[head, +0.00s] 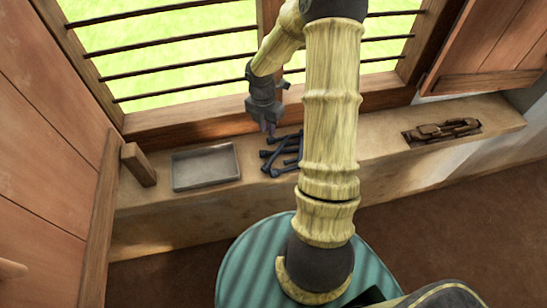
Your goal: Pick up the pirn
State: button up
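Several dark, slender sticks with thicker ends, which look like pirns (278,157), lie in a loose pile on the window ledge. My arm hides part of the pile on its right side. I cannot tell which single one is the pirn of the task. My gripper (270,128) points down just above and slightly left of the pile's far end. Its fingertips are small and dark, and I cannot tell whether they are apart, shut or touching a stick.
A shallow grey tray (206,184), seemingly empty, sits on the ledge (180,212) left of the pile. A wooden block (139,164) stands at the far left. Brown wooden pieces (442,130) lie in a recess at right. Window bars (180,68) rise behind.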

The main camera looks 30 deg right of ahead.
jog(key=shift+f, duration=0.1)
send_over(271, 159)
jog(key=f, duration=1.1)
jog(key=shift+w+a+f, duration=0.1)
jog(key=shift+a+f, duration=0.1)
jog(key=shift+f, duration=0.25)
jog(key=shift+d+f, duration=0.2)
jog(key=shift+f, duration=2.4)
grip_shut()
